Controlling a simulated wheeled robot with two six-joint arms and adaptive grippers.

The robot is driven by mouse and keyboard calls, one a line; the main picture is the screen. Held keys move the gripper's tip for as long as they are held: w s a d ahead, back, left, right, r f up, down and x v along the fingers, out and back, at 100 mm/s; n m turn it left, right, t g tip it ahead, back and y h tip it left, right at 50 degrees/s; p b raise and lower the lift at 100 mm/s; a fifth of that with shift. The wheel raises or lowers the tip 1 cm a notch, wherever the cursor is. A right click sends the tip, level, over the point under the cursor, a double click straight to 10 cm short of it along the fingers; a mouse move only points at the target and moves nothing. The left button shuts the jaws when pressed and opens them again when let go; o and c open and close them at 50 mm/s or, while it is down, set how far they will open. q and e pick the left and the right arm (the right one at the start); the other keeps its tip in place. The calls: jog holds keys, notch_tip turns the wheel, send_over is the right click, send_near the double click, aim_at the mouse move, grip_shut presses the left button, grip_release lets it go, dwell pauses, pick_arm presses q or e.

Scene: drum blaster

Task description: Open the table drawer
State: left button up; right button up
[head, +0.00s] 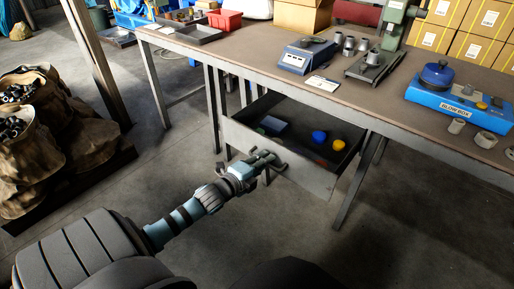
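The table drawer (247,141) hangs under the brown-topped table (262,58) and is pulled well out, so its inside shows. The handle is not clear behind the fingers. I cannot tell whether the fingers are closed on it. My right gripper is out of view.
On the table stand a blue scale (305,56), a grey-green press (392,25), several metal parts, and a blue glow box (457,98). Cardboard boxes (462,30) stand behind. Sacks of parts (35,125) sit on a pallet at left. The floor before the drawer is clear.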

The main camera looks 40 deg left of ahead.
pick_arm(q)
jog(key=v, duration=1.1)
jog(key=shift+s, duration=0.25)
jog(key=shift+d+f, duration=0.1)
jog(key=shift+d, duration=0.05)
